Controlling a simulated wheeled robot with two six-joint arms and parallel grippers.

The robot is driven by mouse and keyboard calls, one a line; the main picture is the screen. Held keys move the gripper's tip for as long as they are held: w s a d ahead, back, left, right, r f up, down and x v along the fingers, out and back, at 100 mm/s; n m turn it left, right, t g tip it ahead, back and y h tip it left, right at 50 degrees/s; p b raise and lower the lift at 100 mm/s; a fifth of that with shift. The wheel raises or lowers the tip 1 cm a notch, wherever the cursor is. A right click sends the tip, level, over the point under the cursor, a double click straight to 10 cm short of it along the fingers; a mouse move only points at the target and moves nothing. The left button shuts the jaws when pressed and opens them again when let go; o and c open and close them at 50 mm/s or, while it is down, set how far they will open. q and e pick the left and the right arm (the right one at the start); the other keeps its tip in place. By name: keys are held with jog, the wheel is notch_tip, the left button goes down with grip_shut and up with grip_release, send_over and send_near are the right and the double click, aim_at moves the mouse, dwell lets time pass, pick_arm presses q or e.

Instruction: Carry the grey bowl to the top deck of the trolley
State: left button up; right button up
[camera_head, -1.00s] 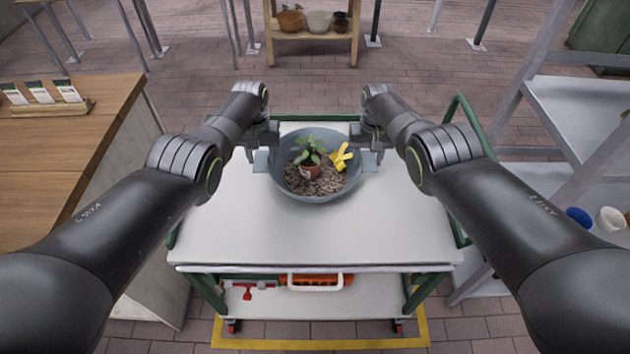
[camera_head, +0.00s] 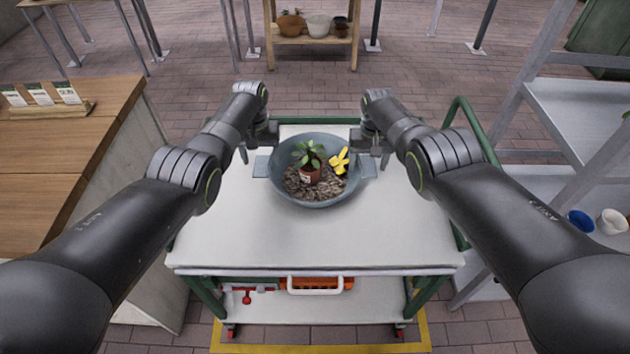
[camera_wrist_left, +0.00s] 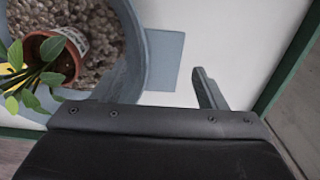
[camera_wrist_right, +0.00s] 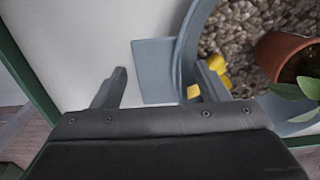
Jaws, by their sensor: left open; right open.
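The grey bowl (camera_head: 314,200) sits on the white top deck (camera_head: 310,245) of the green-framed trolley. It holds gravel, a small potted plant (camera_head: 309,168) and a yellow object (camera_head: 339,160). The bowl has a flat handle on each side. My left gripper (camera_head: 252,150) is open by the bowl's left handle, which shows clear of its fingers in the left wrist view (camera_wrist_left: 166,60). My right gripper (camera_head: 377,148) is open by the right handle, which shows in the right wrist view (camera_wrist_right: 153,72) with nothing gripped.
A wooden counter (camera_head: 50,150) with seed packets stands at the left. A grey shelf (camera_head: 590,110) with a blue pot (camera_head: 580,221) and a white pot (camera_head: 612,222) stands at the right. The front of the top deck is clear.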

jog(key=shift+w+r, duration=0.15)
jog(key=shift+r, duration=1.35)
pick_arm(q)
notch_tip(320, 180, up, 11)
jog(key=shift+f, duration=0.2)
pick_arm(e)
notch_tip(320, 180, up, 9)
pick_arm(q)
jog(key=shift+a, duration=0.1)
